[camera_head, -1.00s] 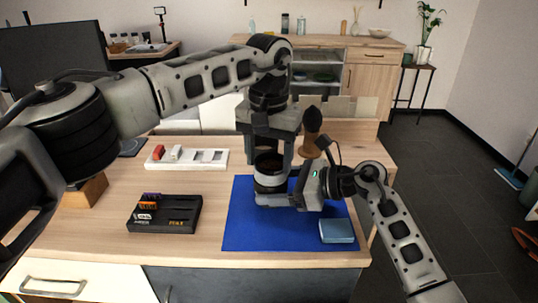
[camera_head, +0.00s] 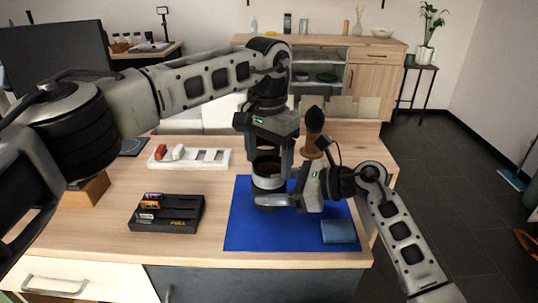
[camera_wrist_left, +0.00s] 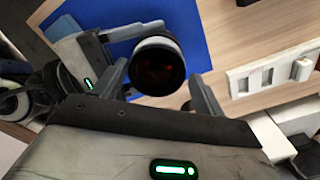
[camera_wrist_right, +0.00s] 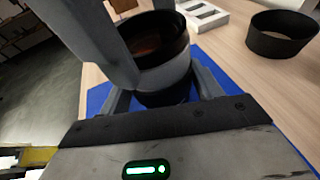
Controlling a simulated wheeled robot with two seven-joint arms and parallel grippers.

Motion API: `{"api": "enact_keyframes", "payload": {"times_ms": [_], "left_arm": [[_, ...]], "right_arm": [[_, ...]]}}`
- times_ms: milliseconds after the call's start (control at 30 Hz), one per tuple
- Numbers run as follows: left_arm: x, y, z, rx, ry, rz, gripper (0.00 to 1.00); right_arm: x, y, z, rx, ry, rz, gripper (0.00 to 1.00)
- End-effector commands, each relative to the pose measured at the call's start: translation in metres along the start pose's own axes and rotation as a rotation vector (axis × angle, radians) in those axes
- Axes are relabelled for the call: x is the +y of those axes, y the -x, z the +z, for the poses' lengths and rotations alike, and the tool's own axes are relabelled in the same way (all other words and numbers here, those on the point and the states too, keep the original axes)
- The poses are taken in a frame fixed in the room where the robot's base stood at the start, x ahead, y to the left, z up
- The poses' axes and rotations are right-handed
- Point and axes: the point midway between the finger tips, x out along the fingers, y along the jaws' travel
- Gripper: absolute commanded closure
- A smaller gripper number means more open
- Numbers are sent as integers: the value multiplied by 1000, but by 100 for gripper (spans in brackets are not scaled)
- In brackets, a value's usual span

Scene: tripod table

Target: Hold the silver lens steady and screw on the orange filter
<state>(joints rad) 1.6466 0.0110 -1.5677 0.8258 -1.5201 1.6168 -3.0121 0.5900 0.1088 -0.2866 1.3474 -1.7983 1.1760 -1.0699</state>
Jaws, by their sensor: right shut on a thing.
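The silver lens (camera_head: 268,184) stands upright over the blue mat. It has a black upper rim, and brownish-orange glass shows inside it in the right wrist view (camera_wrist_right: 152,44). I take this to be the orange filter (camera_wrist_left: 158,70) at the lens top; whether it is threaded on I cannot tell. My right gripper (camera_head: 290,198) is shut on the silver lens low on its body, from the right. My left gripper (camera_head: 268,160) points down from above, its fingers open on either side of the black rim, with small gaps showing in the left wrist view.
The blue mat (camera_head: 240,225) also bears a folded blue cloth (camera_head: 338,231). A black tray (camera_head: 165,222) with small boxes lies left. A black ring (camera_wrist_right: 282,35) is on the table. The table's front left is free.

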Motion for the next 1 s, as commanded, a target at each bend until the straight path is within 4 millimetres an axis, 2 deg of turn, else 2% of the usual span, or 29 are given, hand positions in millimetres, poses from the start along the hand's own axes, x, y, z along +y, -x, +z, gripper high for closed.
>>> {"api": "enact_keyframes", "payload": {"times_ms": [267, 1000], "left_arm": [[1, 3, 0, 2, 12, 2, 29], [5, 4, 1, 4, 699, -5, 29]], "right_arm": [[-4, 3, -2, 5, -3, -13, 48], [-6, 4, -5, 10, -6, -20, 48]]}}
